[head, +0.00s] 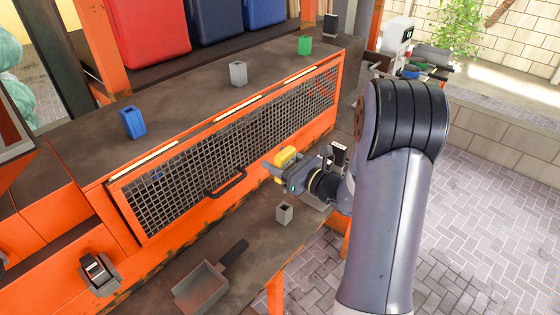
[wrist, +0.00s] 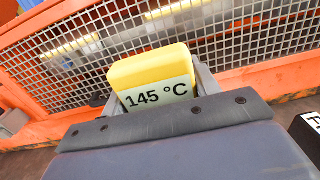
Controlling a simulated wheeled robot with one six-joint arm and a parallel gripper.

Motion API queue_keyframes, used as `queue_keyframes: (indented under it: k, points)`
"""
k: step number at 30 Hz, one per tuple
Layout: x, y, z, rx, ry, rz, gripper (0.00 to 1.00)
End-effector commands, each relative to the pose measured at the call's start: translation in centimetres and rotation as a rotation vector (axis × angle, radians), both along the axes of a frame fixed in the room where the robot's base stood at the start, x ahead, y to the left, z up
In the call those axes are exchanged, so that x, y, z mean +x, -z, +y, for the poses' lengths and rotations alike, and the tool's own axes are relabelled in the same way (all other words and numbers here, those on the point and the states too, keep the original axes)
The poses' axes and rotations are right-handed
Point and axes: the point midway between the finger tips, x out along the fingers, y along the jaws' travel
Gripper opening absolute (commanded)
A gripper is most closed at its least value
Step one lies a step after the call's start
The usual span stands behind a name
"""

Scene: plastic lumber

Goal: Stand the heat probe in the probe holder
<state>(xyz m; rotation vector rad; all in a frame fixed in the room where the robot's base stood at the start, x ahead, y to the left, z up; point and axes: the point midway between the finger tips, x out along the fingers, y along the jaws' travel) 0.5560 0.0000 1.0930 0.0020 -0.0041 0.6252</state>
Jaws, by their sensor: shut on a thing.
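The heat probe is a yellow block (head: 285,156) in the head view. In the wrist view the yellow block (wrist: 150,68) has a pale display reading 145 °C. My gripper (head: 277,171) is shut on it and holds it above the bench, in front of the mesh guard. In the wrist view the gripper (wrist: 155,95) has a grey finger on each side of the probe. The probe's lower part is hidden. A small grey open-topped square holder (head: 284,213) stands on the bench below my gripper, apart from the probe; it looks like the probe holder.
An orange-framed mesh guard (head: 230,135) with a black handle (head: 225,183) stands close behind the probe. A grey scoop (head: 205,280) lies on the bench front left.

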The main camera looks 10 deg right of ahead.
Motion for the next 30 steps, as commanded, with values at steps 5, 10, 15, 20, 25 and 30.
queue_keyframes:
  k: [5, 10, 15, 20, 25, 30]
  points:
    - [0.0, 1.0, 0.0, 0.000, 0.000, 0.000, 0.30]
    - [0.0, 1.6, 0.0, 0.001, 0.000, 0.001, 0.30]
    - [0.0, 2.3, 0.0, 0.001, 0.000, 0.001, 0.30]
    - [0.0, 2.9, 0.0, 0.001, 0.000, 0.001, 0.30]
    - [0.0, 3.6, 0.0, 0.001, 0.000, 0.001, 0.30]
    - [0.0, 4.3, 0.0, 0.001, 0.000, 0.001, 0.30]
